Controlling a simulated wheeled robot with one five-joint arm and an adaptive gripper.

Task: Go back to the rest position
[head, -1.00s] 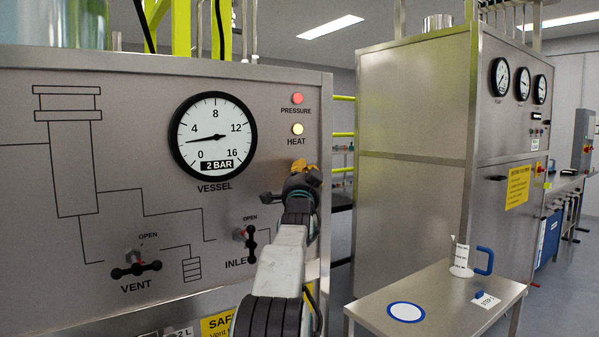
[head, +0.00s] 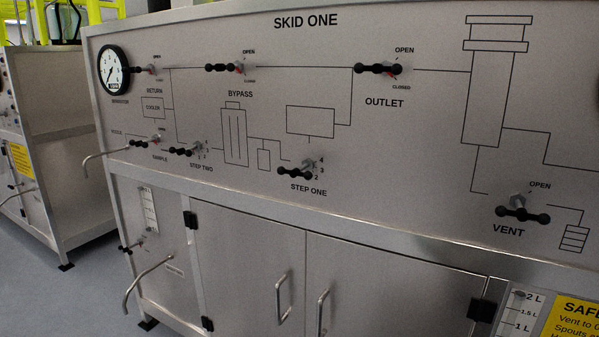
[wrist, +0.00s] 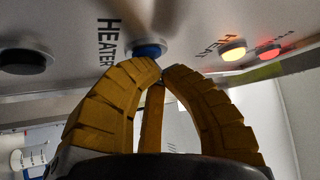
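My gripper (wrist: 160,68) fills the middle of the wrist view. Its yellow ribbed fingers curve together and their tips meet, with nothing seen between them. Just beyond the tips is a blue button (wrist: 148,50) beside the word HEATER; I cannot tell whether the tips touch it. My arm and gripper are not in the head view. There, the SKID ONE panel (head: 270,70) shows black-handled valves, among them the vent valve (head: 523,214), the outlet valve (head: 379,69) and the step one valve (head: 296,171).
In the wrist view, a yellow lamp (wrist: 233,50) and a red lamp (wrist: 268,51) are lit. A black knob (wrist: 24,60) is at left. In the head view, cabinet doors (head: 250,260) lie below the panel, and bent spouts (head: 147,278) stick out at left. Open floor (head: 95,280) shows at lower left.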

